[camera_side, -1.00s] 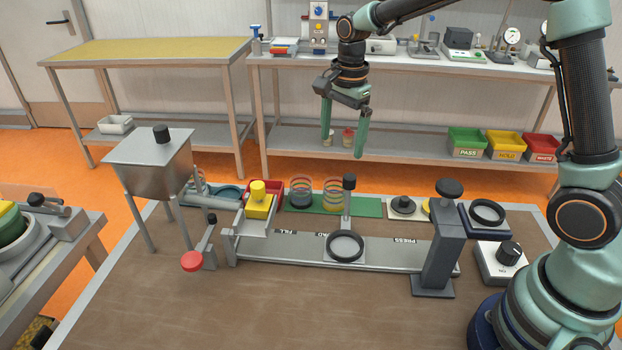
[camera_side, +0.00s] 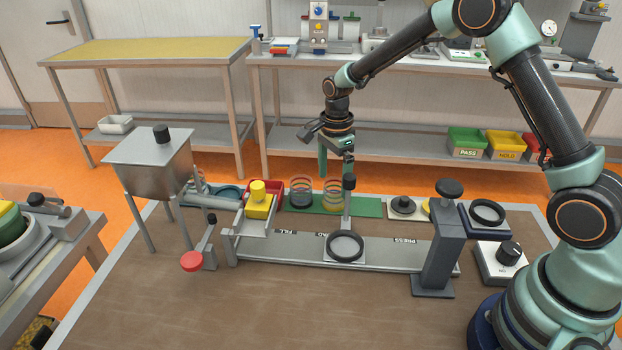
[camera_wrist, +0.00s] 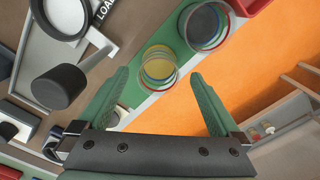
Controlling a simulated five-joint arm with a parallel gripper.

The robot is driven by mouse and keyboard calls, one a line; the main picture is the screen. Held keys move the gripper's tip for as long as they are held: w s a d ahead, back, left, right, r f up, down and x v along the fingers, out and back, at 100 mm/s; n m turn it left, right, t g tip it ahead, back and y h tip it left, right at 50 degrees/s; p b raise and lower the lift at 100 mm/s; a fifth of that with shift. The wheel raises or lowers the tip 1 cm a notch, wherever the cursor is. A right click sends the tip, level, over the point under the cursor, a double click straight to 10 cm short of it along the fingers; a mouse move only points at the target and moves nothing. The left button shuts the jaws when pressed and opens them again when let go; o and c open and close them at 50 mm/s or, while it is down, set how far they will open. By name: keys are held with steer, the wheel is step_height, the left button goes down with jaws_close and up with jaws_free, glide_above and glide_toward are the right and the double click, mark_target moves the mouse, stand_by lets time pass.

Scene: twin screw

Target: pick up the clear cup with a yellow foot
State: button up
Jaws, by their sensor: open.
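The clear cup with a yellow foot (camera_side: 332,197) stands on a green strip (camera_side: 369,207) at the back of the work table. In the wrist view the cup (camera_wrist: 158,68) appears upright and empty, seen from above. My gripper (camera_side: 336,170) is above the cup, pointing down, its far ends partly hidden behind a black knob. In the wrist view my open gripper (camera_wrist: 158,74) has one green finger on each side of the cup's image, with nothing held. A second clear cup with a dark foot (camera_side: 300,197) stands to the left; it also shows in the wrist view (camera_wrist: 206,26).
A post with a black knob (camera_side: 349,182) and a black ring (camera_side: 345,246) stand just in front of the cup. A red tray (camera_side: 266,187) and yellow block (camera_side: 259,206) lie to the left. A press column (camera_side: 440,245) stands right. The front brown tabletop is clear.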

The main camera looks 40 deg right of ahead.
mark_target(334, 191)
step_height(334, 191, down, 4)
steer(key=shift+s+d+f, duration=0.1)
steer(key=shift+f, duration=0.15)
steer(key=c, duration=1.4)
steer(key=shift+c, duration=0.2)
